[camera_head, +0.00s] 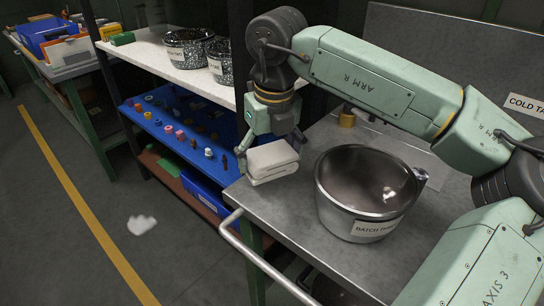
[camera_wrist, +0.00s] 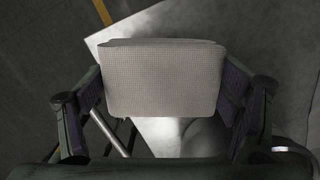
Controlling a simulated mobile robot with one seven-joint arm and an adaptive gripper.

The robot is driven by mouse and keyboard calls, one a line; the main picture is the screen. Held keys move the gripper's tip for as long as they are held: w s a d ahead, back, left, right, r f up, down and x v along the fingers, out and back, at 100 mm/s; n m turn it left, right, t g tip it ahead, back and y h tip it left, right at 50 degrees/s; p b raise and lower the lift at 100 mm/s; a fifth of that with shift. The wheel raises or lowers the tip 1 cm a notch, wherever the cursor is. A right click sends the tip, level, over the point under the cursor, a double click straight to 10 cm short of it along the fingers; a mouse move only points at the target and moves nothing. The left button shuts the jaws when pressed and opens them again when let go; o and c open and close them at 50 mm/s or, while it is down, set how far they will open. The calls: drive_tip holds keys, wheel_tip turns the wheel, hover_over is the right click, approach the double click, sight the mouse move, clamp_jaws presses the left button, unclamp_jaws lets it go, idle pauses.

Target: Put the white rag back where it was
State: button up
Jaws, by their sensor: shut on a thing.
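A folded white rag (camera_head: 272,162) is between the fingers of my gripper (camera_head: 270,150), at the left corner of the metal table in the head view. In the wrist view the rag (camera_wrist: 163,80) spans the gap between both fingers of my gripper (camera_wrist: 165,100), and its waffle-textured face shows. My gripper is shut on it. The table's corner shows below and behind the rag in the wrist view. I cannot tell how far the rag is above the table top. A small crumpled white thing (camera_head: 141,225) lies on the floor; I cannot tell what it is.
A metal pot (camera_head: 366,195) with a label stands on the metal table (camera_head: 290,212), right of the rag. A rail (camera_head: 262,262) runs along the table's front. Shelves at left hold speckled pots (camera_head: 187,48) and a blue board (camera_head: 165,122) with small parts. A brass-coloured object (camera_head: 347,117) stands behind the pot.

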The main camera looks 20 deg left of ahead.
sight(272, 165)
drive_tip(key=shift+w, duration=0.75)
drive_tip(key=f, duration=0.1)
drive_tip(key=f+p, duration=0.1)
drive_tip(key=f, duration=0.1)
drive_tip(key=shift+w+f+p, duration=0.1)
drive_tip(key=shift+w+p, duration=0.15)
drive_tip(key=shift+p, duration=0.05)
drive_tip(key=shift+a+f, duration=0.1)
drive_tip(key=shift+f, duration=0.15)
drive_tip(key=shift+f+b, duration=0.2)
drive_tip(key=shift+b, duration=0.1)
drive_tip(key=o, duration=1.3)
drive_tip(key=r, duration=0.8)
drive_tip(key=s+d+r+b, duration=0.1)
drive_tip(key=r, duration=0.3)
drive_tip(key=shift+r, duration=0.2)
